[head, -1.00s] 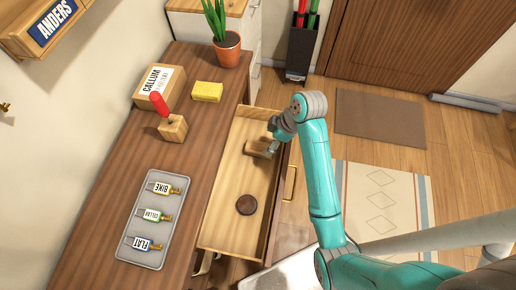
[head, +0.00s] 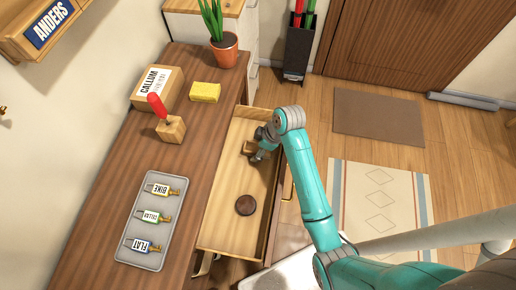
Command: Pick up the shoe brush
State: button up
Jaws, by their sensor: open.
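The shoe brush (head: 249,147), a small wooden-brown block, lies in the far part of the open drawer (head: 228,226). My gripper (head: 257,154) is in the drawer right at the brush, on its right side. It is open, and the wrist and arm above it hide part of the brush. I cannot tell whether the fingers touch it.
A dark round tin (head: 246,205) lies nearer in the drawer. On the dresser top (head: 112,165) are a grey tray (head: 150,258) of tagged keys, a red-handled tool in a wooden block (head: 171,130), a yellow sponge (head: 204,92), a cardboard box (head: 157,88) and a potted plant (head: 224,52).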

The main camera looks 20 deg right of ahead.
jog(key=shift+f, duration=0.1)
jog(key=c, duration=1.3)
